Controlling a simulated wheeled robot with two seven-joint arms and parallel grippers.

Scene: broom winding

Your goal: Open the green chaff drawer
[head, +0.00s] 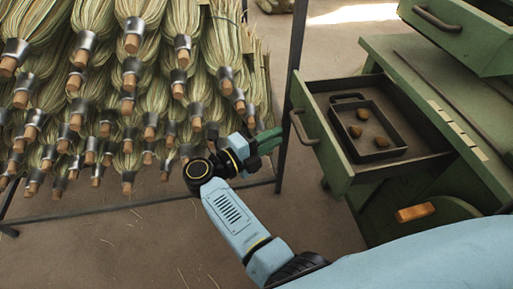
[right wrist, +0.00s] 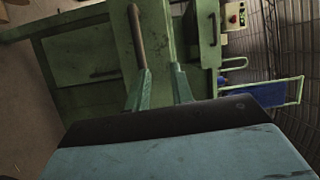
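A green drawer (head: 335,158) stands pulled out of the green bench at the right of the head view, with a curved metal handle (head: 303,127) on its front. A dark metal tray (head: 398,127) with three small brown lumps lies inside it. My right gripper (head: 276,138) is just left of the handle, apart from it. In the right wrist view its two green fingers (right wrist: 161,72) are spread with nothing seen between them, and a bar handle (right wrist: 135,35) on a green front is beyond them. My left gripper is not in view.
A rack (head: 140,80) of bundled brooms with wooden stubs fills the left. Its dark upright post (head: 290,70) stands close behind my right gripper. Another green box front with a handle (head: 437,18) juts out at the top right. The floor (head: 110,245) at lower left is mostly clear.

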